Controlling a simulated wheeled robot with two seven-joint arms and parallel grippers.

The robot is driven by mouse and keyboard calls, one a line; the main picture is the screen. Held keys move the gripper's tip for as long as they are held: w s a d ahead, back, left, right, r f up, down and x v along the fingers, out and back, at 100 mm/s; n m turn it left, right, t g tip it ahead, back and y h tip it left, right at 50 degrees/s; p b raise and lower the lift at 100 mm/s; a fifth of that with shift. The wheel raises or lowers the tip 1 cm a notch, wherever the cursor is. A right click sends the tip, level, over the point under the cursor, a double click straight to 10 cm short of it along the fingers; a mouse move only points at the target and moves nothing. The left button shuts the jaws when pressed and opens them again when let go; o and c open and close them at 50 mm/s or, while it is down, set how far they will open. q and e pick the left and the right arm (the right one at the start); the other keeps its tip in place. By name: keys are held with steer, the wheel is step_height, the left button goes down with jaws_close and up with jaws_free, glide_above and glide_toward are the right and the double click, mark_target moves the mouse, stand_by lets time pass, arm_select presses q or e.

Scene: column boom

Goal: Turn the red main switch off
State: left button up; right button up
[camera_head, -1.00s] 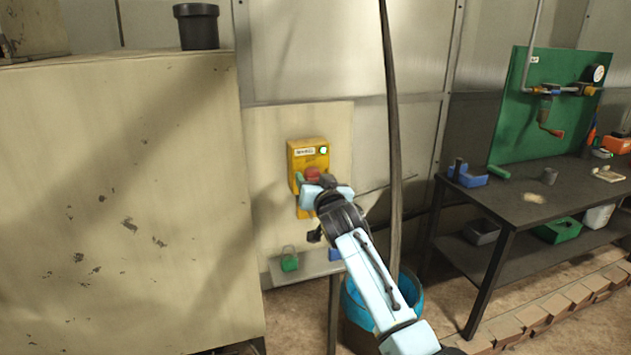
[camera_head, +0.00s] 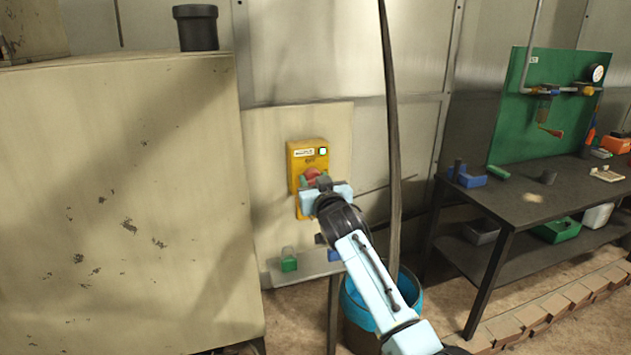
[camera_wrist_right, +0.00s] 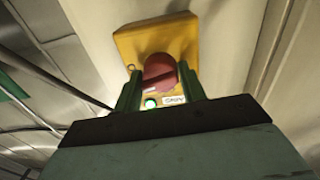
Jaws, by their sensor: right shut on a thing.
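The red main switch (camera_head: 312,174) is a round knob on a yellow box (camera_head: 307,153) fixed to a pale wall panel. A small lit green lamp (camera_head: 323,151) and a label show on the box's upper part. My right gripper (camera_head: 314,181) is at the knob and covers the box's lower part. In the right wrist view the two green fingers of the gripper (camera_wrist_right: 158,88) are shut on the red knob (camera_wrist_right: 159,73), one on each side. The knob's ridge looks slanted against the box there. My left gripper is not in view.
A small shelf (camera_head: 303,272) below the box holds a green padlock-like item (camera_head: 289,260) and a blue one (camera_head: 333,255). A blue-lined bin (camera_head: 408,287) and a hanging dark cable (camera_head: 391,120) are close to my right arm. A large cabinet (camera_head: 130,210) stands left, a workbench (camera_head: 535,205) right.

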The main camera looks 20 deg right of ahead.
steer(key=n, duration=0.4)
steer(key=shift+a, duration=0.1)
steer(key=n, duration=0.4)
steer(key=shift+f+n+p, duration=0.1)
steer(key=shift+n+p, duration=0.3)
steer(key=n, duration=0.4)
steer(key=shift+y+p, duration=0.3)
steer(key=shift+y, duration=0.1)
steer(key=shift+f+n, duration=0.1)
steer(key=shift+n, duration=1.5)
steer(key=o, duration=0.9)
